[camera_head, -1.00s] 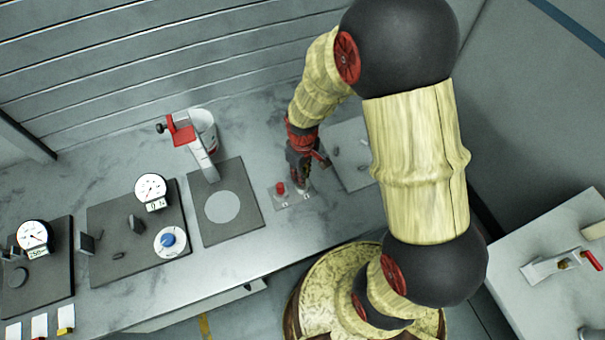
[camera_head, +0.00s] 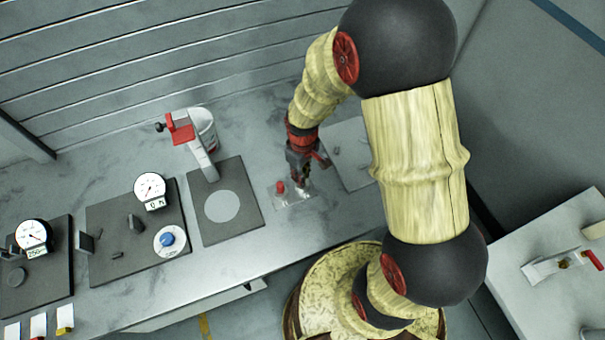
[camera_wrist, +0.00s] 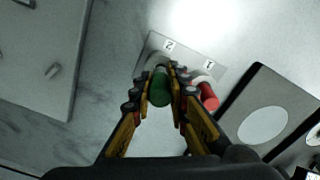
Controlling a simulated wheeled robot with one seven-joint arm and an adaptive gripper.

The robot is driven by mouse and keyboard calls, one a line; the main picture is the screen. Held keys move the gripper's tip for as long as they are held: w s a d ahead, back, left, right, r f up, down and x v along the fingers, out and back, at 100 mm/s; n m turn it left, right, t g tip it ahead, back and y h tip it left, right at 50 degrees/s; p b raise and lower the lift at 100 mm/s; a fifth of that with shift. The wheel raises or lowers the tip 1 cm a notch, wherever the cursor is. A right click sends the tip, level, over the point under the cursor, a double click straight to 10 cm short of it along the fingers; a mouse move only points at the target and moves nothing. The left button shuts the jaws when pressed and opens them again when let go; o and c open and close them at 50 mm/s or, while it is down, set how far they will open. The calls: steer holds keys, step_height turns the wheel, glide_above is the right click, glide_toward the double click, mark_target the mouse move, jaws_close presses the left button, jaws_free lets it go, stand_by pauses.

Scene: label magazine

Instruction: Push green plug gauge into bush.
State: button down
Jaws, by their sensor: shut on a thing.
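The green plug gauge (camera_wrist: 159,88) is between the fingertips of my gripper (camera_wrist: 160,90) in the wrist view, and my gripper is shut on it. A pale round bush (camera_wrist: 156,62) shows partly just beyond it, near the mark 2 on a small plate (camera_wrist: 185,52). The fingers and the gauge hide most of this bush, so I cannot tell how far the gauge is in it. In the head view my gripper (camera_head: 303,182) points down over the right part of the plate, and the green gauge cannot be made out.
A red plug (camera_wrist: 209,97) stands beside the green one, near the mark 1; it also shows in the head view (camera_head: 280,187). A dark base (camera_head: 242,180) with a pale disc lies to the left. A grey plate (camera_head: 346,150) with small parts lies to the right.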

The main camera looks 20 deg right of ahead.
steer(key=shift+f+b, duration=0.65)
steer(key=shift+f, duration=0.45)
steer(key=c, duration=1.7)
jaws_free()
steer(key=shift+o, duration=0.2)
step_height(320, 180, up, 12)
